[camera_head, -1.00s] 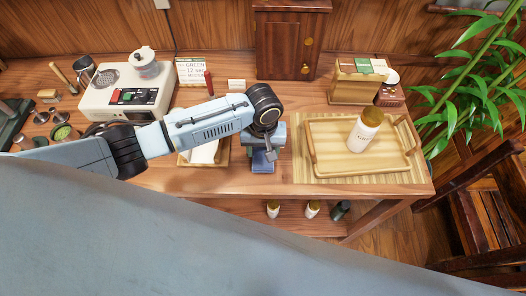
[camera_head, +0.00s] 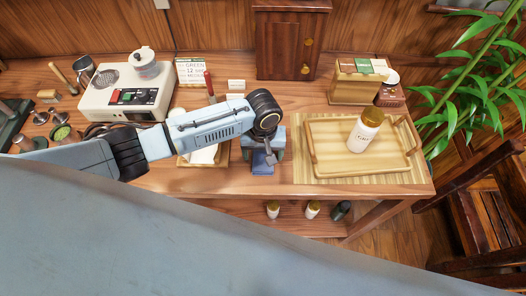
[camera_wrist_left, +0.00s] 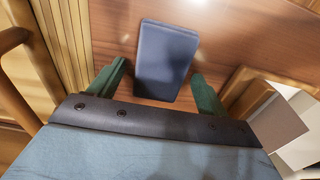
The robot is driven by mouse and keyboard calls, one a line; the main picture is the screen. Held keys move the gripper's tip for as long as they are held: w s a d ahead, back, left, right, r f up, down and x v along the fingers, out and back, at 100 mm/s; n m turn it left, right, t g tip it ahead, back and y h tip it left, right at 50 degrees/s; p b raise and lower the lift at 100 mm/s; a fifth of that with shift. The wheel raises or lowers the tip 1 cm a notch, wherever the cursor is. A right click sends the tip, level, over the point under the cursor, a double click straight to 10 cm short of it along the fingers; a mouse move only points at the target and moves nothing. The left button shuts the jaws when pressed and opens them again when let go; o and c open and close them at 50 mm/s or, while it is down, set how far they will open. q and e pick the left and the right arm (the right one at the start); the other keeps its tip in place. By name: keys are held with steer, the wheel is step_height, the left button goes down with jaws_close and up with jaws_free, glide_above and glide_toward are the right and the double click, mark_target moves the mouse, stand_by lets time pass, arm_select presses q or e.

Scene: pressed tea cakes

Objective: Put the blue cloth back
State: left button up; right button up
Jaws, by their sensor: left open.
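The blue cloth (camera_head: 262,169) lies folded flat on the wooden table, near the front edge, between the paper holder and the bamboo mat. My left gripper (camera_head: 266,158) is over it, pointing down, and hides part of it in the head view. In the left wrist view the cloth (camera_wrist_left: 166,62) lies ahead of and between the two green fingers of the left gripper (camera_wrist_left: 158,88). The fingers are open, with a gap on each side of the cloth. My right gripper does not show.
A wooden tray (camera_head: 336,171) with a white, gold-capped jar (camera_head: 365,131) stands on a bamboo mat (camera_head: 302,167) to the right. A wooden holder with white sheets (camera_head: 203,156) is to the left. A white machine (camera_head: 127,104) stands further left. Jars stand on the lower shelf (camera_head: 290,222).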

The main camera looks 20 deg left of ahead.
mark_target(263, 155)
arm_select(q)
step_height(263, 155, up, 12)
steer(key=p, duration=0.1)
steer(key=shift+r, duration=0.15)
